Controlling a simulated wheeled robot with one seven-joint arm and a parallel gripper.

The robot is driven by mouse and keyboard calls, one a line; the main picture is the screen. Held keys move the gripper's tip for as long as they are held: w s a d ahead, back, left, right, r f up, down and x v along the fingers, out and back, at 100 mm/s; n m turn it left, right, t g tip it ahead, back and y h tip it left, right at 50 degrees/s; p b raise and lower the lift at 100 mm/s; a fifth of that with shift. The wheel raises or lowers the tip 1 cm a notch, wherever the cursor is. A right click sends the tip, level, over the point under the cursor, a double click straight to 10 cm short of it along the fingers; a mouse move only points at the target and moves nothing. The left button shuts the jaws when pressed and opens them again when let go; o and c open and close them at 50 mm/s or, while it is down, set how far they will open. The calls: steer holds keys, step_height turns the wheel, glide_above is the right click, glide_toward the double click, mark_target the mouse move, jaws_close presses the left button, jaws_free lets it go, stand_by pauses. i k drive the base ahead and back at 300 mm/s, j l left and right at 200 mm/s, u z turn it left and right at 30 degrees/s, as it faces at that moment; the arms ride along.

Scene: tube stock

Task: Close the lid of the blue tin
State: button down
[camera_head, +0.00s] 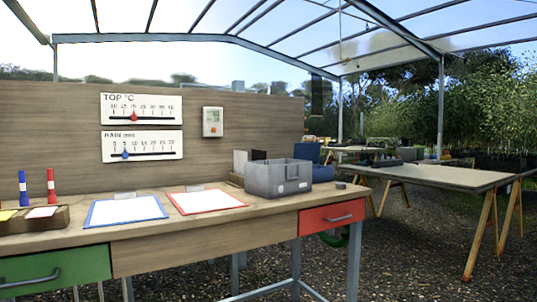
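A blue boxy thing (307,152) stands behind the grey box at the right end of the workbench. It may be the blue tin. Its lower part is hidden by the grey box, and I cannot tell whether its lid is open. My gripper is not in view.
A red drawer (331,217) and a green drawer (55,270) are shut.

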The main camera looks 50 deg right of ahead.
mark_target(309, 152)
steer(key=z, duration=1.9)
steer(key=i+l+z, duration=0.4)
steer(key=i, duration=0.15)
steer(key=i+z, duration=0.4)
steer(key=i, duration=0.15)
steer(key=i+j+z, duration=0.1)
steer(key=i+z, duration=0.3)
steer(key=i, duration=0.15)
steer(key=i+l+z, duration=0.1)
steer(key=i, duration=1.2)
